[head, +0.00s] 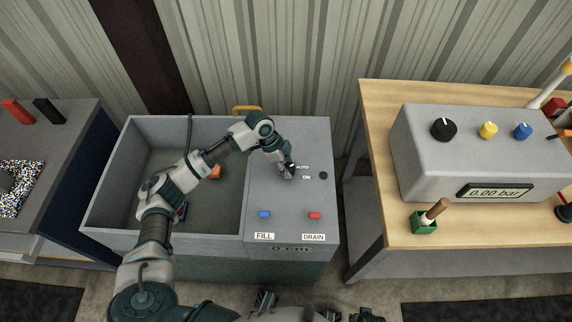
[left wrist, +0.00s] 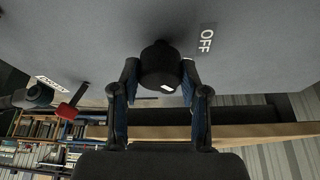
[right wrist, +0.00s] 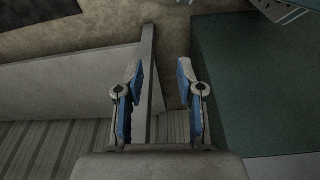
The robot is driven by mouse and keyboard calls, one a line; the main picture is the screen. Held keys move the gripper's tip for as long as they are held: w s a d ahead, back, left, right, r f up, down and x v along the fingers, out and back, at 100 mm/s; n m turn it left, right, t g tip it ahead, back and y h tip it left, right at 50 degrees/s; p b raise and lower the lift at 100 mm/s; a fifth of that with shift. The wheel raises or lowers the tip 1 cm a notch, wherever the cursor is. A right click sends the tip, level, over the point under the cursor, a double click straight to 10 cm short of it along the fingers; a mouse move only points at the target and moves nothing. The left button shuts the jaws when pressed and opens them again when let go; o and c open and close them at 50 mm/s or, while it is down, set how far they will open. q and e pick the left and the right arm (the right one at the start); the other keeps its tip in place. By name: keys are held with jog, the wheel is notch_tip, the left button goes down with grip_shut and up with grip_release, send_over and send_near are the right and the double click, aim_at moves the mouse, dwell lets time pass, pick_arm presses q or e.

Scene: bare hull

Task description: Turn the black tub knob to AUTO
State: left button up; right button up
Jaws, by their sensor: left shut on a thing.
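The black tub knob (left wrist: 160,66) sits on the grey panel and shows between the fingers of my left gripper (left wrist: 160,82) in the left wrist view. The fingers are shut on its sides. A white mark shows on the knob's lower edge there, with the OFF label (left wrist: 206,40) to its upper right. In the head view my left gripper (head: 288,171) covers most of the knob; the AUTO label (head: 302,167) and ON label (head: 306,177) show just right of it. My right gripper (right wrist: 158,85) is open and empty in the right wrist view.
The tub basin (head: 105,190) lies left of the panel. A blue switch (head: 265,214) and red switch (head: 314,215) sit nearer me, above FILL and DRAIN labels. A small black round part (head: 323,175) is right of the labels. A wooden table (head: 440,235) stands to the right.

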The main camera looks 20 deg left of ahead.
pick_arm(q)
jog(key=shift+w+r+n+p, duration=0.1)
jog(key=shift+n+p, duration=0.3)
jog(key=shift+p, duration=0.3)
pick_arm(e)
jog(key=f, duration=0.1)
jog(key=s+f, duration=0.1)
jog(key=f, duration=0.3)
jog(key=shift+s+d, duration=0.1)
jog(key=shift+s, duration=0.2)
pick_arm(q)
jog(key=o, duration=1.1)
jog(key=v, duration=1.1)
jog(key=shift+a+r, duration=0.25)
jog(key=shift+r, duration=0.05)
jog(key=shift+r, duration=0.1)
